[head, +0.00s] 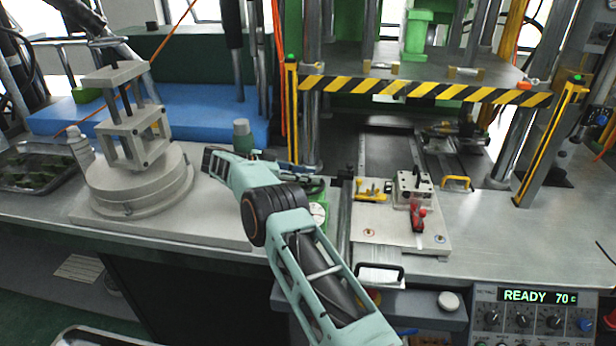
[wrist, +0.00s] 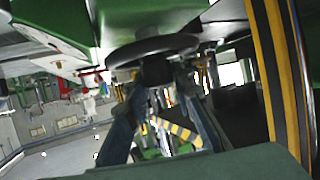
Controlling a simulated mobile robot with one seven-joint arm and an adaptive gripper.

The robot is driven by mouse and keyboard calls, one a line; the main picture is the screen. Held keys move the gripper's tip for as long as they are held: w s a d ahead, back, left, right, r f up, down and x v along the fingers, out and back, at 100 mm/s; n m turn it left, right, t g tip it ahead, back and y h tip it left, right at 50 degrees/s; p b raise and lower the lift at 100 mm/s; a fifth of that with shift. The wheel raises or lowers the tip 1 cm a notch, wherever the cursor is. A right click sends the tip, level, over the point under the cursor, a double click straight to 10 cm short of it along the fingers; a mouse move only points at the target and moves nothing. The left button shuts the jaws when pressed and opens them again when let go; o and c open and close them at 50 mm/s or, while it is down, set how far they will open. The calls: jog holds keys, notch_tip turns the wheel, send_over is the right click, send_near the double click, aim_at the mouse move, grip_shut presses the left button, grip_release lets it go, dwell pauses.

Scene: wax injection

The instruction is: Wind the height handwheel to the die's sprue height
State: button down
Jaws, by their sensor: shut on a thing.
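The height handwheel (wrist: 150,48) is a dark round rim at the upper middle of the wrist view, with a dark grip piece (wrist: 157,70) on its near side. My gripper (wrist: 160,80) reaches up to it, with one finger on each side of the grip piece, shut on it. In the head view my pale green arm hides most of the wheel and the fingers. The die (head: 413,190) is a grey metal block with a red clamp handle, on a light plate to the right of my arm.
A green-rimmed dial (head: 318,212) sits beside my arm. A yellow-black striped bar (head: 420,88) crosses the press front, with a yellow post (head: 548,145) at right. A control box (head: 530,310) reads READY 70 C. A grey round fixture (head: 135,185) stands at left.

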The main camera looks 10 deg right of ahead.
jog(key=shift+d+r, duration=0.1)
jog(key=c, duration=1.6)
grip_release()
jog(key=shift+v, duration=3.75)
